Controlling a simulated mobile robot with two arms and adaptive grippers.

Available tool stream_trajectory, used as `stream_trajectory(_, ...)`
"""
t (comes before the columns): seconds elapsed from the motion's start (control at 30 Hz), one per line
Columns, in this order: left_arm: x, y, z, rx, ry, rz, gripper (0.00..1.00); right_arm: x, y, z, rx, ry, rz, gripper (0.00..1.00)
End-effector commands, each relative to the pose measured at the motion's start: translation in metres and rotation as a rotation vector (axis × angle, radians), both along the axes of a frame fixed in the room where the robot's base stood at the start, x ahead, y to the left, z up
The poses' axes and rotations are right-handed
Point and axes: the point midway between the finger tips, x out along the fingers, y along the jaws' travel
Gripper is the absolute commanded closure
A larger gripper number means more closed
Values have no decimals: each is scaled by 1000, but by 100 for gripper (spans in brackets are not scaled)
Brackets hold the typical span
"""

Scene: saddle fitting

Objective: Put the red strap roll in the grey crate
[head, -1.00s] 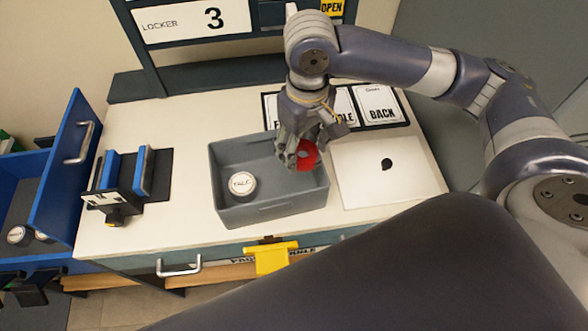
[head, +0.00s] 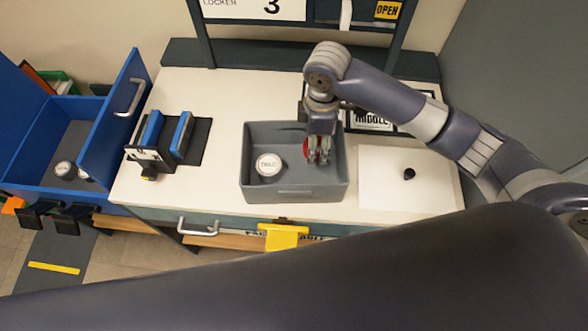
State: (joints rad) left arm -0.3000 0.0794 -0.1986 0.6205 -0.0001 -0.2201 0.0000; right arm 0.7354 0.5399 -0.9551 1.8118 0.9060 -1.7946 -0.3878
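The red strap roll (head: 307,148) shows as a red patch at the fingers of my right gripper (head: 318,158), mostly hidden by them. The gripper points down over the right part of the grey crate (head: 295,195) and appears shut on the roll. I cannot tell whether the roll touches the crate floor. A round white-topped tin marked TALC (head: 268,164) sits in the crate's left part. My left gripper is not in view.
The crate stands on a white bench top (head: 215,90). Left of it is a dark rack with blue pieces (head: 165,140); right is a white board with a small black object (head: 409,174). An open blue drawer (head: 110,130) is at far left. A yellow tab (head: 283,237) hangs at the front edge.

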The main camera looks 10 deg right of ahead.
Motion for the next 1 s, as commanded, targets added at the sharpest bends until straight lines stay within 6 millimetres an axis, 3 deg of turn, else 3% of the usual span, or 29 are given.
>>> stream_trajectory(0.33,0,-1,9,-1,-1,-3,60,0,1,-53,-4,5,40,71)
stream_trajectory(0.7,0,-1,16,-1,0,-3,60,0,1,-97,-3,5,38,71)
stream_trajectory(1.0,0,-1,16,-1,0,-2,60,1,1,-106,-2,0,39,71)
